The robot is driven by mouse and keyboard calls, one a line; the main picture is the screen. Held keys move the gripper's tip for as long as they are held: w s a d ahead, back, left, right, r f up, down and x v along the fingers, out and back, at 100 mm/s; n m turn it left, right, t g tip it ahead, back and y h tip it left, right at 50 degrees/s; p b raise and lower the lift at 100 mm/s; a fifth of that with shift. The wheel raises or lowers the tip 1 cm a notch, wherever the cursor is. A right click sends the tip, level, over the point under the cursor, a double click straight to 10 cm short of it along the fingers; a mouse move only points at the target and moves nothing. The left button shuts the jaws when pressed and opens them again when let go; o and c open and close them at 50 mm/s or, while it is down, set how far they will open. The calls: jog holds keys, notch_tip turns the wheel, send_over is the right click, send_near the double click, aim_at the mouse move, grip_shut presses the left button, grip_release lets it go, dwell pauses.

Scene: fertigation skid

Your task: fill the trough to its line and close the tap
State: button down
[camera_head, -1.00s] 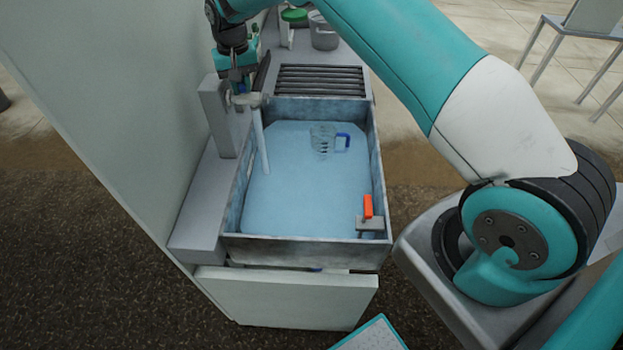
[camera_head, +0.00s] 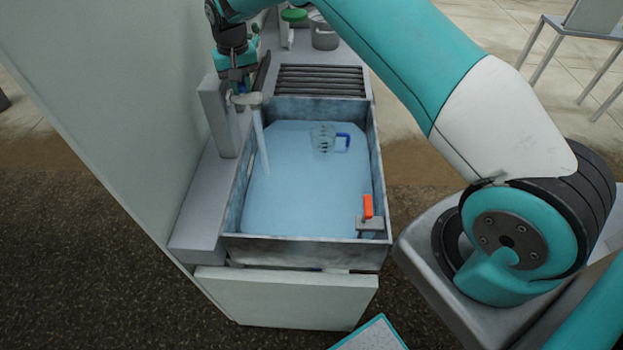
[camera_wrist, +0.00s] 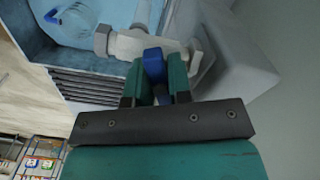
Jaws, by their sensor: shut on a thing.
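The trough (camera_head: 310,240) is a grey metal basin holding a wide sheet of light blue water (camera_head: 300,190). A pale stream runs from the tap (camera_head: 246,99) down into the water near the left wall. In the wrist view the tap body (camera_wrist: 140,45) is light grey with a blue handle (camera_wrist: 153,62). My gripper (camera_wrist: 155,85) is shut on the blue handle, one finger on each side. In the head view my gripper (camera_head: 238,82) is at the tap, partly hidden by its own wrist. I cannot make out a fill line.
A clear jug with a blue handle (camera_head: 343,142) sits in the water at the far right. An orange-handled fitting (camera_head: 367,207) is at the near right corner. A slatted rack (camera_head: 320,80), a green-lidded container (camera_head: 294,16) and a grey pot (camera_head: 323,38) lie behind. A wall panel stands left.

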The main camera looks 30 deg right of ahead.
dwell(0.3)
jog(key=m, duration=0.6)
jog(key=c, duration=0.9)
grip_release()
jog(key=shift+r, duration=0.1)
jog(key=shift+a+r+p, duration=0.15)
jog(key=shift+r+p, duration=0.95)
jog(key=shift+r, duration=0.45)
jog(key=shift+r+p, duration=1.15)
jog(key=shift+r, duration=0.7)
